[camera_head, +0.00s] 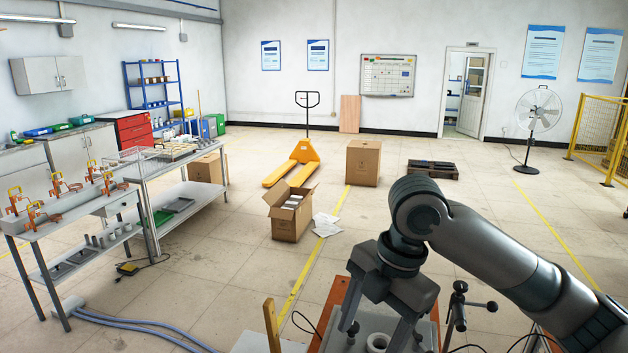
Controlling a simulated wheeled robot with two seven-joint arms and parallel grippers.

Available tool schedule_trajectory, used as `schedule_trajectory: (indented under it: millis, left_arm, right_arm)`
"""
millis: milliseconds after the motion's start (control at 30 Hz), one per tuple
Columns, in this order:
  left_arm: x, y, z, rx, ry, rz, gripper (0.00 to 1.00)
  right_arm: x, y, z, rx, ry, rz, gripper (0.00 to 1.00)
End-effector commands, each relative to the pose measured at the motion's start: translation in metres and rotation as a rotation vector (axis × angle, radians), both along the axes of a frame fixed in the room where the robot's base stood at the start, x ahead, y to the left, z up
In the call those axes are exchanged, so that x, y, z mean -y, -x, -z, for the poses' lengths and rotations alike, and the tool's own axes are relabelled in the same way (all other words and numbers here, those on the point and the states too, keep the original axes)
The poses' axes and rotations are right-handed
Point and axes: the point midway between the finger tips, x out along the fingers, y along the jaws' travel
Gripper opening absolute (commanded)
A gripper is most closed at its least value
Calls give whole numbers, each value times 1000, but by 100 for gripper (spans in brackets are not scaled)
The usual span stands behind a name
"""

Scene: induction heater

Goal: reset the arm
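My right arm (500,245) comes in from the right edge, bent at a dark joint, with its gripper pointing down. My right gripper (376,322) has its two fingers spread apart, with no object visibly gripped between them. The gripper is over a grey-topped stand with an orange-brown edge (336,312). My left arm and gripper do not show.
Black knobbed handles (458,308) stand close right of the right gripper. A wooden post (271,325) rises to its left. A workbench (65,215) with orange clamps is at left. An open carton (290,220), a pallet jack (300,158) and a closed carton (363,163) stand on the floor beyond.

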Motion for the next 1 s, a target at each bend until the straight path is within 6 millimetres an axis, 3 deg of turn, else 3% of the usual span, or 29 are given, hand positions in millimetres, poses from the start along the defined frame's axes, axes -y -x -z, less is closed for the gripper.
schedule_trajectory:
  millis: [100, 500, 767, 1000]
  left_arm:
    - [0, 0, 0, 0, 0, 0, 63]
    - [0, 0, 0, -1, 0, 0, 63]
    - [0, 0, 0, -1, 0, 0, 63]
    - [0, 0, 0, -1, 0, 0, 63]
  right_arm:
    - [-16, 4, 35, -15, -68, 72, 63]
    - [-50, 22, 127, -72, -282, 404, 63]
    - [-54, 40, 179, -122, -391, 670, 63]
    - [-41, 64, 227, -167, -453, 955, 63]
